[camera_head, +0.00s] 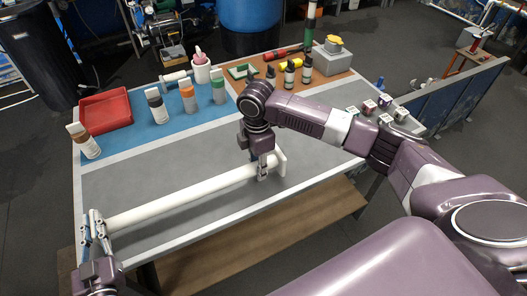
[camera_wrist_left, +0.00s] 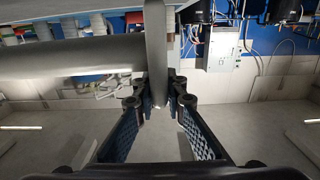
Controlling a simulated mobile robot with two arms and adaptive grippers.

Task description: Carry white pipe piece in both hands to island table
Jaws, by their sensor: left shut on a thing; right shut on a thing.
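The white pipe piece (camera_head: 185,196) is a long tube with a flange at each end, held roughly level above the front part of the grey-topped table (camera_head: 200,150). My left gripper (camera_head: 95,228) is shut on its left end flange. In the left wrist view my left gripper (camera_wrist_left: 158,92) has its fingers on both sides of the flange (camera_wrist_left: 155,50), and the tube (camera_wrist_left: 70,57) runs off to the left. My right gripper (camera_head: 264,168) is shut on the pipe near its right end. I cannot tell how large the gap beneath the pipe is.
On the table are a red tray (camera_head: 105,111), several bottles on a blue mat (camera_head: 135,135), dark bottles on a brown mat (camera_head: 325,80) and small boxes (camera_head: 385,103) at the right. The table's grey middle is clear.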

